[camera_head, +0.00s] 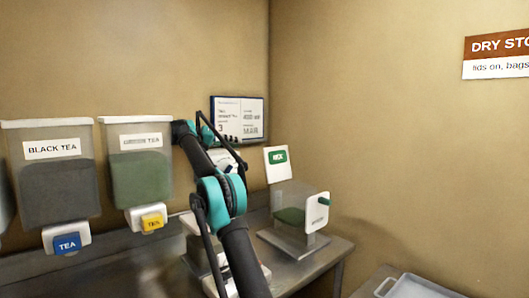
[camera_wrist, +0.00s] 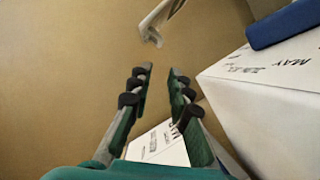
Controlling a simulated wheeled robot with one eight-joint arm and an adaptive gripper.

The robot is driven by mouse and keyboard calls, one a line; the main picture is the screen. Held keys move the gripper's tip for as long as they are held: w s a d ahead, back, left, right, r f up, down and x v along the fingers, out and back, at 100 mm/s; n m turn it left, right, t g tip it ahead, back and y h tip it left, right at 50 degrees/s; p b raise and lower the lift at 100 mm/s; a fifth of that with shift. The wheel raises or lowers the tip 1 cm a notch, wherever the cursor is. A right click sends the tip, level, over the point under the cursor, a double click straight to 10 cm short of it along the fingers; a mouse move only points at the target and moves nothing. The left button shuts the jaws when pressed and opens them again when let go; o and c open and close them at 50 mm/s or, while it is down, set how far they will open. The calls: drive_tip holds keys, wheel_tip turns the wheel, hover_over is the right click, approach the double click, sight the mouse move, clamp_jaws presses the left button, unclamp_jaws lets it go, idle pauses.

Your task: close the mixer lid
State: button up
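My gripper (camera_wrist: 160,76) shows in the wrist view with its two teal, black-padded fingers apart and nothing between them. A pale, tilted edge or bracket (camera_wrist: 155,24) shows beyond the fingertips; I cannot tell whether it is the mixer lid. In the head view, a white appliance (camera_head: 193,224) stands on the counter behind my arm, mostly hidden; it may be the mixer. A pale part (camera_head: 221,159) shows above it behind my arm.
Black tea (camera_head: 58,180) and green tea (camera_head: 140,175) dispensers hang at left. A clear bin with green contents (camera_head: 290,216) stands right on the metal counter (camera_head: 312,262). A calendar board (camera_head: 240,116) is behind. A white printed block (camera_wrist: 265,95) is close right of my fingers.

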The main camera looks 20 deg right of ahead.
sight(268, 151)
drive_tip(key=x, duration=1.7)
drive_tip(key=shift+s, duration=0.15)
clamp_jaws()
